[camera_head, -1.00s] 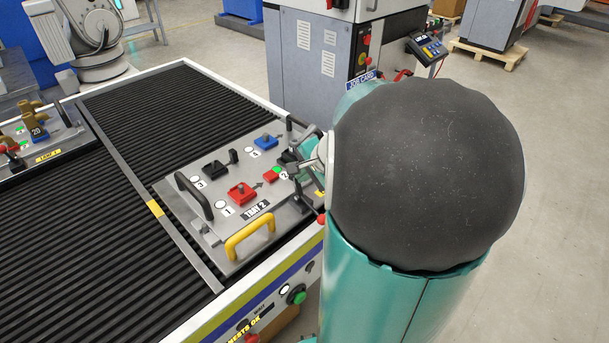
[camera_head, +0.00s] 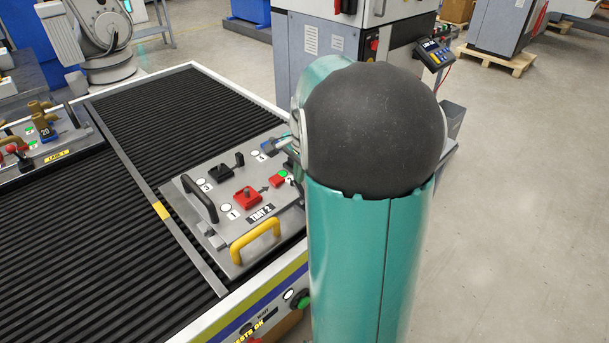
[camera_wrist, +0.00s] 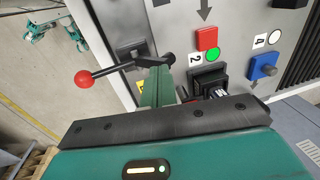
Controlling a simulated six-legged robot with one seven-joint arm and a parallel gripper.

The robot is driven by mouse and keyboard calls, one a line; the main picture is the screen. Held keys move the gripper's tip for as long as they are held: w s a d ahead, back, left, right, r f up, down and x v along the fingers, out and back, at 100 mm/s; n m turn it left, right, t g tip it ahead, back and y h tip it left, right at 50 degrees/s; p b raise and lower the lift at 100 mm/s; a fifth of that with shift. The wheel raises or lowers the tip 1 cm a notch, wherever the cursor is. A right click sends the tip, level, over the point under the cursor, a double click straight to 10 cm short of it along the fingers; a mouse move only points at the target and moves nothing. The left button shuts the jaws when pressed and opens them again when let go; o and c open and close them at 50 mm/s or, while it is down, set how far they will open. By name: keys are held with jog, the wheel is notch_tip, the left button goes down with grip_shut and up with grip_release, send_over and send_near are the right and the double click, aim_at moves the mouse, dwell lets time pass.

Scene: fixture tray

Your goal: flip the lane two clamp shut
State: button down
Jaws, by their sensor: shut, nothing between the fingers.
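The lane two clamp shows in the wrist view as a dark lever with a red ball knob (camera_wrist: 84,78). Its lever runs right to a dark pivot on the grey plate of Tray 2 (camera_wrist: 180,20), and the knob sticks out past the plate's edge. My gripper (camera_wrist: 158,72) is shut and empty, its green finger upright and close beside the pivot end of the lever. I cannot tell whether they touch. In the head view my arm hides the clamp and gripper; Tray 2 (camera_head: 222,232) shows beside it.
Beside the finger are a black block (camera_wrist: 208,80), a green dot and a red block (camera_wrist: 207,38); a blue part (camera_wrist: 262,66) stands further right. Tray 2 has a yellow handle (camera_head: 255,240) and a black handle (camera_head: 199,198). Another tray (camera_head: 60,145) sits at left.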

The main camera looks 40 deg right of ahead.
jog(key=w+f+g, duration=0.1)
jog(key=g, duration=0.1)
jog(key=w+f+g, duration=0.1)
jog(key=w+g, duration=0.1)
jog(key=shift+a+g, duration=0.15)
jog(key=shift+g, duration=0.25)
jog(key=f+g, duration=0.1)
jog(key=w+g, duration=0.1)
jog(key=g, duration=0.1)
jog(key=shift+w+f+g, duration=0.3)
jog(key=shift+f, duration=0.1)
jog(key=shift+w+f, duration=0.15)
jog(key=shift+f, duration=0.25)
jog(key=shift+r, duration=0.1)
